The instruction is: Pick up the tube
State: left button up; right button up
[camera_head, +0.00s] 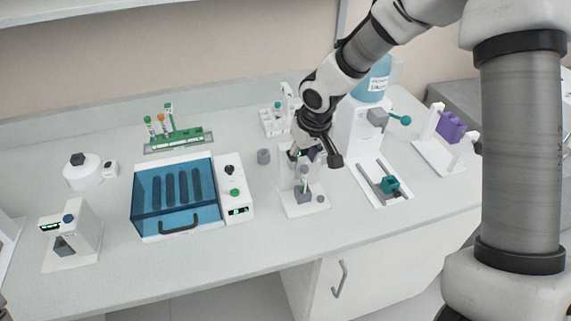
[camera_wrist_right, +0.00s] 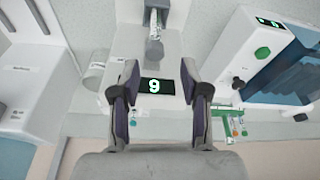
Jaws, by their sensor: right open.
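A tube (camera_head: 304,174) with a pale body stands upright in a grey holder block (camera_head: 303,195) on a small white device (camera_head: 316,205). The tube also shows in the right wrist view (camera_wrist_right: 154,28), beyond the fingertips, with a lit display reading 9 on the device behind the fingers. My right gripper (camera_head: 314,156) is over this device, close to the tube's upper end. In the right wrist view its two fingers (camera_wrist_right: 158,76) are spread with nothing between them.
A green rack (camera_head: 180,139) with several capped tubes stands at the back left. A blue-lidded box (camera_head: 175,222) lies left of the device. A white dispenser with a blue bottle (camera_head: 372,85) stands to the right. A purple block (camera_head: 452,127) is farther right. The front counter edge is clear.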

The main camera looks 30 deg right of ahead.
aim_at(303, 174)
jog(key=shift+w+f, duration=0.3)
jog(key=shift+w, duration=0.1)
jog(key=shift+s+d+f+p, duration=0.1)
jog(key=shift+s+f+p, duration=0.15)
jog(key=shift+s+f, duration=0.3)
jog(key=shift+s+d+f+p, duration=0.1)
jog(key=shift+s+f+p, duration=0.2)
jog(key=shift+s, duration=0.4)
jog(key=w+f, duration=0.2)
jog(key=f, duration=0.2)
jog(key=shift+w+d+f, duration=0.1)
jog(key=shift+w+f, duration=0.15)
jog(key=shift+w, duration=0.15)
jog(key=shift+s+r, duration=0.15)
jog(key=shift+s, duration=0.05)
jog(key=shift+s+r, duration=0.15)
jog(key=shift+s, duration=0.05)
jog(key=c, duration=0.5)
jog(key=shift+s, duration=0.1)
grip_shut()
pick_arm(q)
jog(key=shift+s+r, duration=0.65)
jog(key=shift+r, duration=0.25)
pick_arm(e)
jog(key=shift+w, duration=0.2)
